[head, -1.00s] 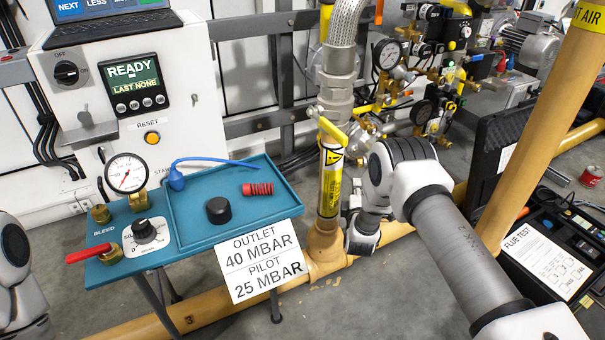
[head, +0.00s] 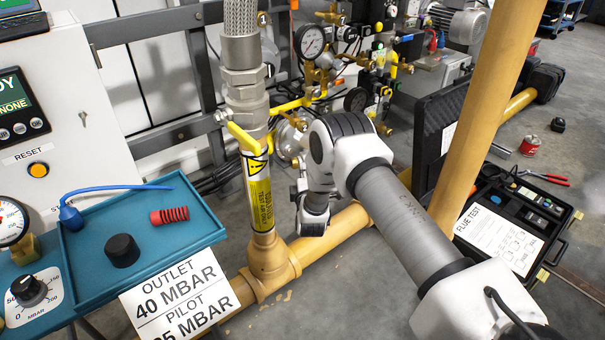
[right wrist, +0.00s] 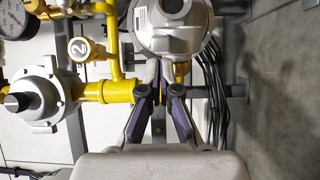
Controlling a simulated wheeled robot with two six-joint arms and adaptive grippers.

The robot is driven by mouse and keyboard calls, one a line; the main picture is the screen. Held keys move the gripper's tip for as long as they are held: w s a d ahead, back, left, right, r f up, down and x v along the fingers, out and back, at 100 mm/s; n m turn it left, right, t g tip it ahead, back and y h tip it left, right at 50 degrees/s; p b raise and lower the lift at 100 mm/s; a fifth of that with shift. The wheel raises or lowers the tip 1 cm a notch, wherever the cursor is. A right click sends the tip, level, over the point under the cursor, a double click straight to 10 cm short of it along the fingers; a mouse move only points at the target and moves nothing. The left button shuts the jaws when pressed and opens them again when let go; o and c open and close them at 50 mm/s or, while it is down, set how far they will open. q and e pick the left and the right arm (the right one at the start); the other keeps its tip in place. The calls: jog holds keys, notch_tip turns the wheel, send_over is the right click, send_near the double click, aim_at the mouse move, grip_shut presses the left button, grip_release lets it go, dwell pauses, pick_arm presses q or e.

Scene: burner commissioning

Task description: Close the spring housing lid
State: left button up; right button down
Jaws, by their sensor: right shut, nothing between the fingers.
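The right wrist view shows a grey round regulator body (right wrist: 172,22) at the top centre. A second grey regulator (right wrist: 38,98) with a dark end sits at the left on the yellow pipe. My right gripper (right wrist: 157,75) is shut and empty, its fingertips just below the first body; I cannot tell whether they touch. In the head view my right arm hides the gripper, and a silver regulator (head: 288,138) is partly hidden behind that arm. I cannot clearly pick out the spring housing lid or its state. My left gripper is out of view.
A teal tray (head: 95,285) at the left holds a red spring (head: 170,215), a black cap (head: 122,250) and a blue bulb with tube (head: 70,215). A yellow-handled valve (head: 245,140), a tan post (head: 490,100) and an open flue test case (head: 500,222) stand around my right arm.

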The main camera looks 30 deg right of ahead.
jog(key=shift+s+d, duration=0.1)
jog(key=shift+d, duration=0.15)
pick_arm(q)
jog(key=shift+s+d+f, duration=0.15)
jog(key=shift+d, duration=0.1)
